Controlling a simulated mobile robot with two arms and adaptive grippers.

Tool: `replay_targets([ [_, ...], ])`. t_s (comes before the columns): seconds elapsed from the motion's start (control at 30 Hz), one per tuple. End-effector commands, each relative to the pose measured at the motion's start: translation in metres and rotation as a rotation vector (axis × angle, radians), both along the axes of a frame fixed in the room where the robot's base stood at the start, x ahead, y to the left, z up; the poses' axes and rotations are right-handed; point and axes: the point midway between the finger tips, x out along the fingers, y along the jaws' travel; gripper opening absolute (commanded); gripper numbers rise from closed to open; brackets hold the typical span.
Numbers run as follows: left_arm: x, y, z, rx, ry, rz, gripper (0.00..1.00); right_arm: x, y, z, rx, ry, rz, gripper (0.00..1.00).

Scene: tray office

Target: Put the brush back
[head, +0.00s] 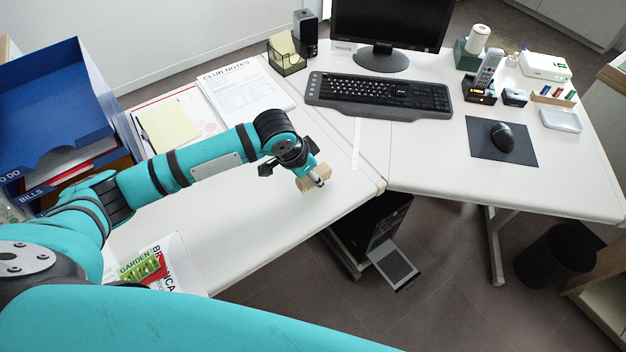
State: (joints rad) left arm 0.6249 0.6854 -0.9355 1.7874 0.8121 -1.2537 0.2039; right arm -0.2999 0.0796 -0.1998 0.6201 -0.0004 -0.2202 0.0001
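A small tan, wooden-looking block, which I take to be the brush (308,186), is at the end of my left arm, over the front right part of the left desk. My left gripper (317,179) points down at it, with a fingertip in front of the block and the block showing on both sides. The gripper appears shut on it. The far finger and any bristles are hidden, and I cannot tell whether the block touches the desk. My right gripper is out of view.
The left desk (240,240) is clear around the gripper. The right desk holds a keyboard (380,94), monitor (390,22), mouse (502,137) on a dark pad, phone (488,70), pen rack (553,99) and pale tray (561,120). Blue letter trays (60,100) stand left.

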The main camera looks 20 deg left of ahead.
Motion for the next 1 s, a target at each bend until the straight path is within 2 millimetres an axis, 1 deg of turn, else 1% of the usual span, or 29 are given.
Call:
replay_targets([
  [0.03, -0.001, 0.000, -0.008, 0.000, 0.004, 0.000, 0.05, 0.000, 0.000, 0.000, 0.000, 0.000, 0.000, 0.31],
  [0.1, -0.001, 0.000, -0.019, 0.000, 0.004, 0.000, 0.05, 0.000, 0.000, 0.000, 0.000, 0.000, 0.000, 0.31],
  [0.17, -0.001, 0.000, -0.025, 0.001, 0.002, 0.000, 0.05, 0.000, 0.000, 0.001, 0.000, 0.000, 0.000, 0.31],
  [0.53, -0.001, -0.001, -0.030, 0.000, 0.001, -0.001, 0.05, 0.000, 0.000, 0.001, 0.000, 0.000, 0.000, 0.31],
  [0.57, -0.001, -0.001, -0.029, 0.000, 0.000, -0.001, 0.34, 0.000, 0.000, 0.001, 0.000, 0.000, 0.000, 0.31],
  [0.7, -0.001, -0.001, -0.029, 0.001, 0.001, -0.001, 0.53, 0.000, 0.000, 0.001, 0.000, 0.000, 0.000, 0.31],
  [1.0, -0.001, 0.000, -0.028, 0.000, 0.000, -0.001, 0.54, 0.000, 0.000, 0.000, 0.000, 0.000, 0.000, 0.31],
])
